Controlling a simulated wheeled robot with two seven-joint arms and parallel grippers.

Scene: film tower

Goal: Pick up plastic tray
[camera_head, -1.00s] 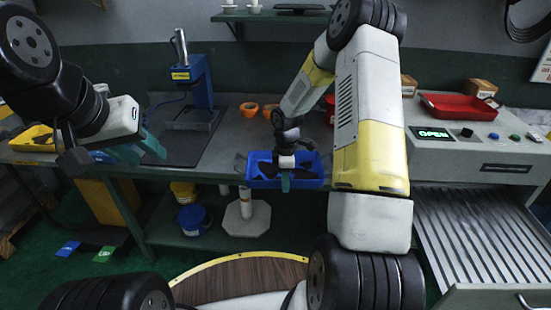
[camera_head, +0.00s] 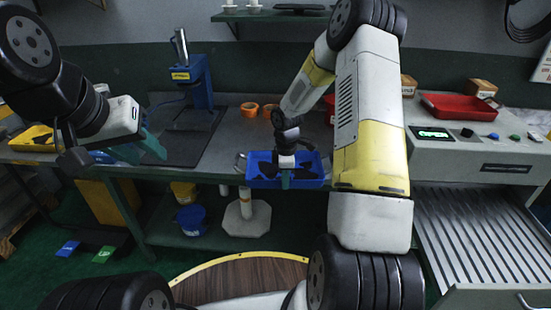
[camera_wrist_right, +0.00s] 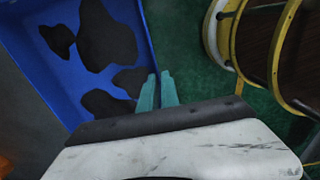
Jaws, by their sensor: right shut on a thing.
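A blue plastic tray (camera_head: 262,183) holding dark irregular flat pieces is at the front edge of the workbench in the head view. It also shows in the right wrist view (camera_wrist_right: 60,95). My right gripper (camera_head: 285,178) is shut on the tray's near wall, with its green fingers close together at the rim in the right wrist view (camera_wrist_right: 158,92). The tray looks roughly level; whether it touches the bench is unclear. My left gripper (camera_head: 138,150) is empty over the left part of the bench, its green fingers apart.
A blue press (camera_head: 190,85) stands on the bench's dark mat. Orange rings (camera_head: 249,108) lie behind the tray. A red tray (camera_head: 455,107) sits on the machine at right, above a ribbed drawer (camera_head: 470,235). A round wooden-topped table (camera_head: 240,280) is in front, with green floor between.

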